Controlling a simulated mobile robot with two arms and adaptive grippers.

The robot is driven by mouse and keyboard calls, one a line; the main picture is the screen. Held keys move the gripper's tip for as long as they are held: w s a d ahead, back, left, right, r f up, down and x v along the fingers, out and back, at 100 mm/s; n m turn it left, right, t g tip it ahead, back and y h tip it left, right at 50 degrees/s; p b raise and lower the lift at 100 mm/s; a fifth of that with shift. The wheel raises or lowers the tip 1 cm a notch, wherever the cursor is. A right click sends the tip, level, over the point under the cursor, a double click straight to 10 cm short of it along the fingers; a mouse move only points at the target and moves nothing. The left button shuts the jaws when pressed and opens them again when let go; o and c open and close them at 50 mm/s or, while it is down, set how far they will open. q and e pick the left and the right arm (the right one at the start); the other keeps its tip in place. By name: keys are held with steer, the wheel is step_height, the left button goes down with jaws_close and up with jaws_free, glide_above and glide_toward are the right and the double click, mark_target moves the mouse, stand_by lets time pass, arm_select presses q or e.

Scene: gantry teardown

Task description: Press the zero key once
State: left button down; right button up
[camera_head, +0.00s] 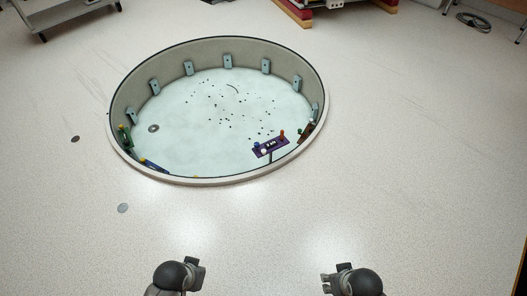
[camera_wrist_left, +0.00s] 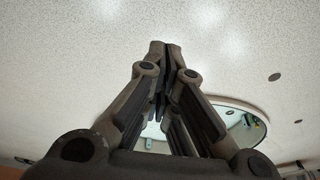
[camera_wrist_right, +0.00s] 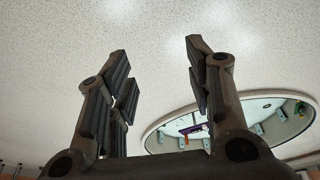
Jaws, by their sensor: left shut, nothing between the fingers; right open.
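A small purple panel (camera_head: 270,147) stands on a post at the near right inside of a round sunken pit. It carries a blue part, white parts and an orange-red part; I cannot tell which, if any, is the zero key. The panel also shows small in the right wrist view (camera_wrist_right: 194,129), beyond the fingers. My left gripper (camera_head: 199,273) is at the bottom of the head view, shut and empty; its fingertips meet in the left wrist view (camera_wrist_left: 165,50). My right gripper (camera_head: 327,283) is open and empty; its fingers stand apart in its wrist view (camera_wrist_right: 157,62). Both are well short of the pit.
The round pit has a raised rim (camera_head: 218,183), with several grey brackets along its wall and dark bits on its pale floor. A green item (camera_head: 125,136) and a brown item (camera_head: 306,131) are at its sides. A cart (camera_head: 65,14) stands far left. Speckled floor between me and the pit is clear.

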steer(key=shift+d, duration=0.1)
arm_select(q)
steer(key=s+a+f+g+p, duration=0.1)
steer(key=s+f+p, duration=0.2)
steer(key=s+p, duration=0.6)
steer(key=s+a+f+p, duration=0.2)
steer(key=s+f+p, duration=0.1)
steer(key=s+p, duration=0.6)
steer(key=shift+s+a+f+g, duration=0.2)
steer(key=shift+s+g, duration=0.2)
steer(key=shift+s, duration=0.3)
arm_select(e)
steer(key=s+d+f+g, duration=0.1)
steer(key=s+f, duration=0.2)
steer(key=s, duration=0.6)
steer(key=s+d+f, duration=0.2)
steer(key=s+f, duration=0.1)
steer(key=s, duration=0.7)
steer(key=shift+s+f+g, duration=0.2)
steer(key=shift+f+g, duration=0.05)
steer(key=shift+g, duration=0.15)
